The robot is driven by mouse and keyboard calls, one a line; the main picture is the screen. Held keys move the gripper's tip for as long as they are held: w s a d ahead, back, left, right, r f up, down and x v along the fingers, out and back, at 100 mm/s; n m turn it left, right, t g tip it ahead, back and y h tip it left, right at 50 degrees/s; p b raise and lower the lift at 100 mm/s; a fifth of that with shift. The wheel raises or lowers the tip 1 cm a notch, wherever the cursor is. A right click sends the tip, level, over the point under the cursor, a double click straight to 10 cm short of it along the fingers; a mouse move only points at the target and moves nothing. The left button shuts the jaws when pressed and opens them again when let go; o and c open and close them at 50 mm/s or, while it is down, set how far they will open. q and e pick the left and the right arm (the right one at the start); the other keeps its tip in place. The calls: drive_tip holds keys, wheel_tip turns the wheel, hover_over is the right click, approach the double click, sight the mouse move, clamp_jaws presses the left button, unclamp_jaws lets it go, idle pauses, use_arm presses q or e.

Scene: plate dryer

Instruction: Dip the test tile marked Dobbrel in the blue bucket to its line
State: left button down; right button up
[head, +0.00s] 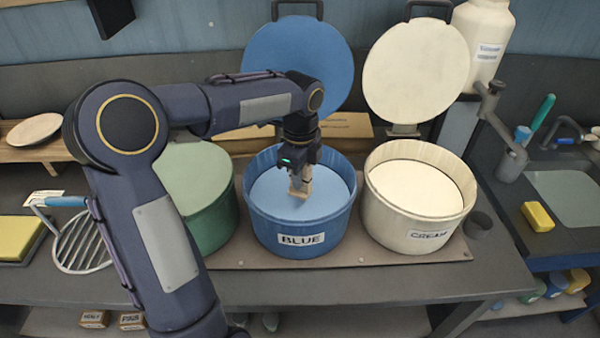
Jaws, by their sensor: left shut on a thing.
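The blue bucket (301,236), labelled BLUE, stands open in the middle of the bench, filled with light blue liquid (270,196). Its round blue lid (300,60) stands upright behind it. My left gripper (302,178) points down over the bucket and is shut on a small tan tile (299,192). The tile is over or at the liquid surface; I cannot tell how far it is in. I cannot read any marking or line on it. My right gripper is not in view.
An open cream bucket (415,228) stands close on the right, its lid (416,70) raised. A green bucket (200,190) on the left is partly behind my left arm. A sink (570,195) is at the right.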

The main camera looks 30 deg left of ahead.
use_arm(q)
wheel_tip(320, 180, down, 9)
drive_tip(key=b, duration=0.5)
idle(0.9)
drive_tip(key=shift+f+b, duration=0.25)
drive_tip(key=shift+b, duration=0.05)
idle(0.6)
drive_tip(key=shift+r, duration=0.1)
idle(1.0)
drive_tip(key=shift+r+p, duration=6.25)
drive_tip(key=shift+r, duration=0.75)
